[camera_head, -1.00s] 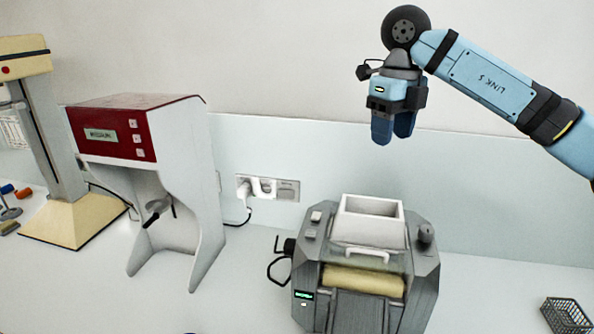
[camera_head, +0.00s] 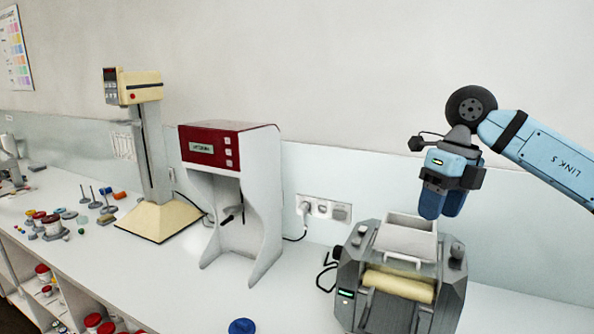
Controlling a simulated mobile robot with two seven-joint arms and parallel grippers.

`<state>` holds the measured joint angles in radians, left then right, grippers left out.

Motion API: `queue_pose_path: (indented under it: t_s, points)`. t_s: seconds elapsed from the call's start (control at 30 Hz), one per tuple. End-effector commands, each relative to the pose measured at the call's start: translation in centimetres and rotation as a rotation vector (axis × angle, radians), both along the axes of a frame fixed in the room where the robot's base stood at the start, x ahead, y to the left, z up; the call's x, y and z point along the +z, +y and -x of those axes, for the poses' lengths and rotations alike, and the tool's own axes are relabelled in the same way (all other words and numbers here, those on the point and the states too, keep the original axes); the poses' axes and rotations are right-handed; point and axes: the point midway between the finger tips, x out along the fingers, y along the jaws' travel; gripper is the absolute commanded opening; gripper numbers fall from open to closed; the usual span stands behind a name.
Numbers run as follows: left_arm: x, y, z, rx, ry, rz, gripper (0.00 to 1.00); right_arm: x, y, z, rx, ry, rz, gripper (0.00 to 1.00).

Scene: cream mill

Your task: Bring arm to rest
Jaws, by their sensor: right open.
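My right arm comes in from the right, its blue link marked "LINK 5". My right gripper (camera_head: 442,206) points down with its two blue fingers a small distance apart, and nothing shows between them. It hangs above the grey roller mill (camera_head: 350,270), over the white hopper (camera_head: 408,236) on the mill's top. I cannot tell how far it is from the hopper. My left gripper is not in view.
A red-and-white mixer (camera_head: 265,195) and a cream stand machine (camera_head: 155,150) stand left of the mill. Small weights and jars with red lids (camera_head: 52,222) crowd the bench's left end. A blue lid (camera_head: 242,326) shows at the front edge. The bench between is clear.

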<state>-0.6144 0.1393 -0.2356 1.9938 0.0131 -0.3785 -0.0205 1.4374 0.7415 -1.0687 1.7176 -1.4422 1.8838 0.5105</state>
Motion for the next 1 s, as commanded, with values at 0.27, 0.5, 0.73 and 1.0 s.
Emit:
queue_pose_path:
  t_s: [0.27,0.5,0.73,1.0]
  points:
    - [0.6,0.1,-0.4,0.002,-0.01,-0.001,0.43,-6.9,8.9,2.8,0.125,0.165,-0.425,0.51]
    - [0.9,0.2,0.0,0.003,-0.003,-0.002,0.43,-10.5,16.9,6.8,0.075,0.374,-0.991,0.51]
    - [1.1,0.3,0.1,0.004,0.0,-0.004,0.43,-12.2,19.7,8.1,-0.221,0.558,-1.501,0.51]
    - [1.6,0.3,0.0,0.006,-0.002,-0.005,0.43,-18.1,17.2,7.1,-0.864,0.72,-1.91,0.51]
